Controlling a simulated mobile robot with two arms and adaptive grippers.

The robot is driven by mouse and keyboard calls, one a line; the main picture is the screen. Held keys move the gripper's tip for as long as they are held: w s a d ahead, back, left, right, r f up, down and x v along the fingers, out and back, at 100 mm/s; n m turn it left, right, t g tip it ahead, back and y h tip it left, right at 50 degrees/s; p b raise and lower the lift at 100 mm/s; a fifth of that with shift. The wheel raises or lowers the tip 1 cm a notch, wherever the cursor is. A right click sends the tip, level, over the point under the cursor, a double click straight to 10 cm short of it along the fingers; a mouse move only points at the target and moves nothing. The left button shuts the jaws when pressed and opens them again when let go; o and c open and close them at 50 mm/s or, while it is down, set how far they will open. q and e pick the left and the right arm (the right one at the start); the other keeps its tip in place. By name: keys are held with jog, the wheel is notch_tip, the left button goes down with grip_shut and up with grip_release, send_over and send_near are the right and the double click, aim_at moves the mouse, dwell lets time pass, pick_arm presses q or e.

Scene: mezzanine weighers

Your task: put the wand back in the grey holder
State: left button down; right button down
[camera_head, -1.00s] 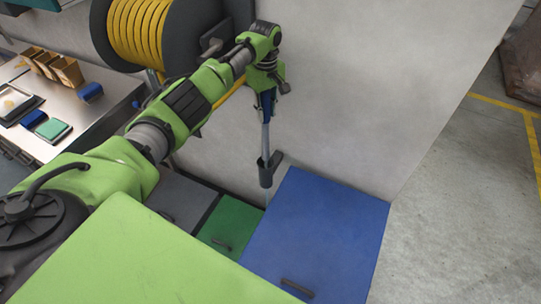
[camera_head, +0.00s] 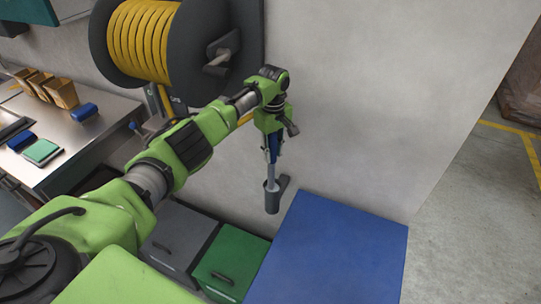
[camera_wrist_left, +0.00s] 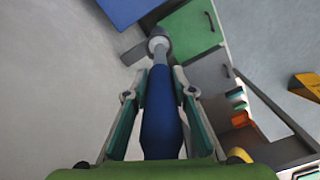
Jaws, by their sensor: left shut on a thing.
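The wand has a blue handle (camera_head: 273,146) and a thin grey shaft (camera_head: 270,172). My left gripper (camera_head: 271,150) is shut on the handle and holds the wand nearly upright, tip down. The grey holder (camera_head: 272,199) is a cup on the wall, directly below the gripper. The shaft's lower end meets the holder's top and appears to be inside it; the tip is hidden. In the left wrist view, the handle (camera_wrist_left: 160,112) lies between the fingers and the shaft runs to the holder (camera_wrist_left: 158,43). My right gripper is not in view.
A blue-topped box (camera_head: 335,250) stands below and right of the holder. A green bin (camera_head: 230,262) and a grey bin (camera_head: 180,240) stand to its left. A yellow hose reel (camera_head: 145,40) hangs at upper left. A steel bench (camera_head: 85,135) is at far left.

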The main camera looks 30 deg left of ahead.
pick_arm(q)
jog(key=shift+r, duration=0.1)
jog(key=shift+d, duration=0.35)
jog(key=shift+f, duration=0.35)
jog(key=shift+a+f, duration=0.15)
jog(key=shift+f, duration=0.05)
jog(key=c, duration=1.7)
grip_release()
jog(key=shift+r, duration=0.1)
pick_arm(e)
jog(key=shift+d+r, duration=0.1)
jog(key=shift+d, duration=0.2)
